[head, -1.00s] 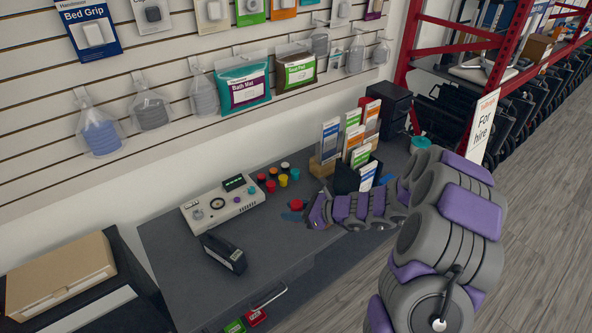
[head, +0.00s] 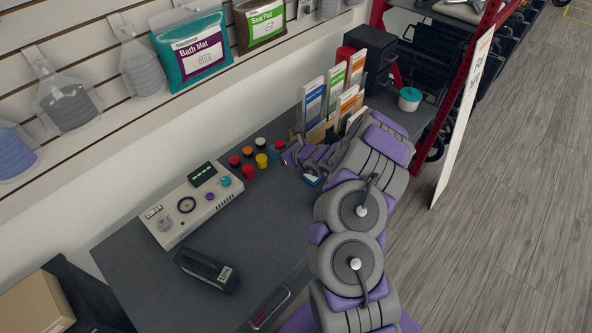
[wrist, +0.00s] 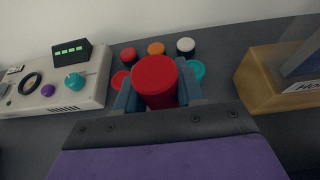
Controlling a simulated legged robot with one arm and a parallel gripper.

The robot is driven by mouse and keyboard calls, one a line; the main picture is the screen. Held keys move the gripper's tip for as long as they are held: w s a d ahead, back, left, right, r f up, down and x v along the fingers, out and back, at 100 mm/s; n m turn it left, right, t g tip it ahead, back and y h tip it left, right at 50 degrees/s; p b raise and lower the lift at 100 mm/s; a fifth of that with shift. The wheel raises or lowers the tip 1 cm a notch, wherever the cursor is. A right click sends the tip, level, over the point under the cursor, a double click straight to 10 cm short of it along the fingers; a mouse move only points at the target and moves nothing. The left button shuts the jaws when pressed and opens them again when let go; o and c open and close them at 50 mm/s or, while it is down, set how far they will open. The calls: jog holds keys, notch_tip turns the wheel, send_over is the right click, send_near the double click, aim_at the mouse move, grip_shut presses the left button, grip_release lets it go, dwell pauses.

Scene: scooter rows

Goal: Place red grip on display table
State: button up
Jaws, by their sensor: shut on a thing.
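The red grip (wrist: 155,78) is a round red cylinder between the two blue-grey fingers of my gripper (wrist: 158,98) in the wrist view. My gripper is shut on it. In the head view my gripper (head: 291,157) is low over the dark grey table (head: 255,225), beside a cluster of coloured grips. A red end shows at its tip. I cannot tell whether the held grip touches the table. Other red grips (wrist: 128,56), an orange one (wrist: 156,48), a white-and-black one (wrist: 186,46) and a teal one (wrist: 196,69) stand just behind it.
A white control box (head: 195,205) with knobs lies left of the grips. A black device (head: 207,270) lies nearer the front. A brochure holder with leaflets (head: 335,95) stands beyond my gripper on a wooden block (wrist: 262,82). The table's middle is clear.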

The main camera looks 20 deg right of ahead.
aim_at(280, 172)
notch_tip(280, 172, down, 11)
jog(key=b, duration=0.3)
jog(key=shift+d+r, duration=0.1)
jog(key=shift+r, duration=0.25)
jog(key=o, duration=1)
jog(key=shift+o, duration=0.2)
